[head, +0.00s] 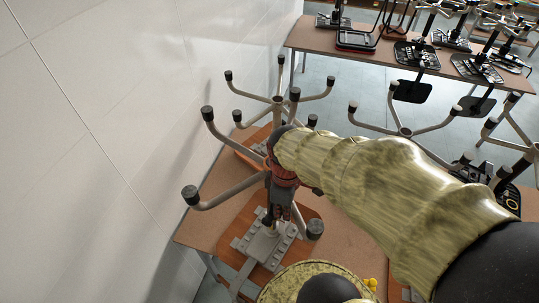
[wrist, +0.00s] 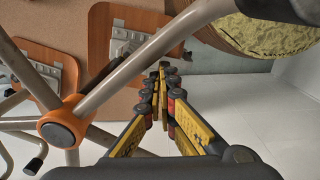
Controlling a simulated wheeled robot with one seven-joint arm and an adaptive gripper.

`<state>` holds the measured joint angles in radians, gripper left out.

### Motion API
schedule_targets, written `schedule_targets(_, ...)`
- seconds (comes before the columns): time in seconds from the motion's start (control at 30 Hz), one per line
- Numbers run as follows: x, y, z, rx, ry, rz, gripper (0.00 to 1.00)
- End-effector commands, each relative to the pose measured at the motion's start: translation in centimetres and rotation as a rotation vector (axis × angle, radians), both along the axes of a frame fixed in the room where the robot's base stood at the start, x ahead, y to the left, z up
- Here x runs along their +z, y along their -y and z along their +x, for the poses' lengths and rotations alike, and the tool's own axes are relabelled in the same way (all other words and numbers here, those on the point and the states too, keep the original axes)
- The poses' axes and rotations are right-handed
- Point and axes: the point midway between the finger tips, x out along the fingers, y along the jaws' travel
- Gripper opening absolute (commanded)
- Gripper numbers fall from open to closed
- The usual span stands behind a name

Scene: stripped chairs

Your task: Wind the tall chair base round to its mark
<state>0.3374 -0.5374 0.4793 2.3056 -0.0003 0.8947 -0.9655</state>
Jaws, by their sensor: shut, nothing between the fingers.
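The near upturned chair base, seemingly the tall one, spreads grey legs with black end caps (head: 232,190) in the head view. My sleeved arm and gripper hide its hub there. In the wrist view its orange hub (wrist: 62,122) with a dark cap is at lower left, and a grey leg (wrist: 150,55) runs from it to the upper right. My gripper (wrist: 163,72) points down beside that leg, its yellow fingers shut and empty; contact with the leg cannot be told. The gripper (head: 277,208) also shows in the head view among the legs. I cannot make out a mark.
A second upturned base (head: 277,100) stands close behind. Wooden seats with grey plates (head: 262,247) lie on the brown table (head: 350,165). A white wall (head: 110,120) is close at left. More upturned bases stand at right, and another table (head: 320,38) is behind.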

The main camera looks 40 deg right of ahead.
Motion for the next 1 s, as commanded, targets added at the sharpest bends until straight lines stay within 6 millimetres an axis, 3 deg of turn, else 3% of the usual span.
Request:
schedule_targets(0.63, 0.2, -1.3, 0.8, 0.000, 0.001, 0.000, 0.00)
schedule_targets(1.0, 4.9, -1.3, 0.8, 0.000, 0.001, 0.000, 0.00)
